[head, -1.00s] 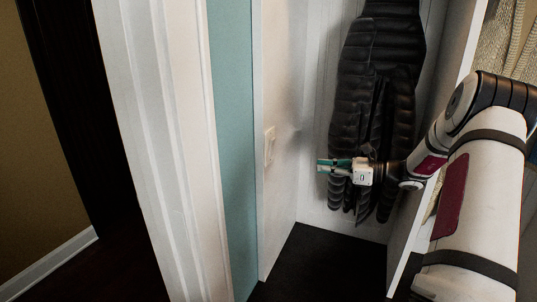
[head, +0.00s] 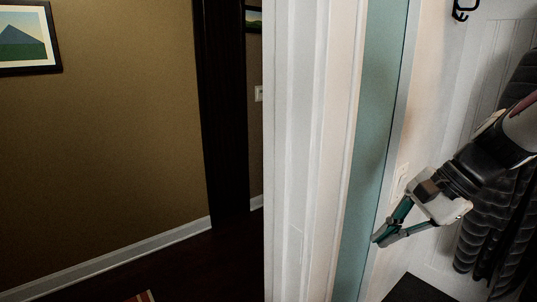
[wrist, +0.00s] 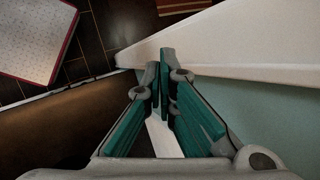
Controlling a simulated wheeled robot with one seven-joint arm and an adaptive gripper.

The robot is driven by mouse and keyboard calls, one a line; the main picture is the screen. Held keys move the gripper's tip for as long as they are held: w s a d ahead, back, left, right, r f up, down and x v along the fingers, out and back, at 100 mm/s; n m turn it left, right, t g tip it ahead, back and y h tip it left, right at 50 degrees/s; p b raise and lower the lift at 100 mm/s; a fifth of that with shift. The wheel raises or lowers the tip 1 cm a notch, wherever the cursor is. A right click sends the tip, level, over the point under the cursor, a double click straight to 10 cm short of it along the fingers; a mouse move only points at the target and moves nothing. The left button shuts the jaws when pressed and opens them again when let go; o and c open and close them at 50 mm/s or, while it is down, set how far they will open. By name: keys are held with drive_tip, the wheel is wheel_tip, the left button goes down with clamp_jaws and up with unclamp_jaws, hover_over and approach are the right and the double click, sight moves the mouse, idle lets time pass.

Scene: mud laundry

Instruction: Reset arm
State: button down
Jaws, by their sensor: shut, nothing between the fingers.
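My gripper (head: 379,240) is at the right of the head view, in front of the teal wall strip (head: 380,110) and the white panel beside it. Its teal-padded fingers point down and to the left. They are shut and empty. In the wrist view the fingertips (wrist: 160,72) meet near the middle, close to a white trim edge (wrist: 230,50). My arm comes in from the right edge of the head view, and its upper part is out of frame.
A black puffer jacket (head: 485,225) hangs behind my arm. A black hook (head: 462,10) is above. The white door frame (head: 310,150) stands left of the gripper. Beyond it are a brown wall (head: 110,150) and dark floor. The wrist view shows a pale red-edged mat (wrist: 35,35) on tiles.

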drive_tip(key=s+a+r+n+t+h, duration=0.1)
drive_tip(key=s+n+h, duration=0.5)
drive_tip(key=s+n, duration=0.6)
drive_tip(key=s+a+t, duration=0.1)
drive_tip(key=s, duration=0.4)
drive_tip(key=shift+a+r+h, duration=0.2)
drive_tip(key=shift+r+h, duration=0.1)
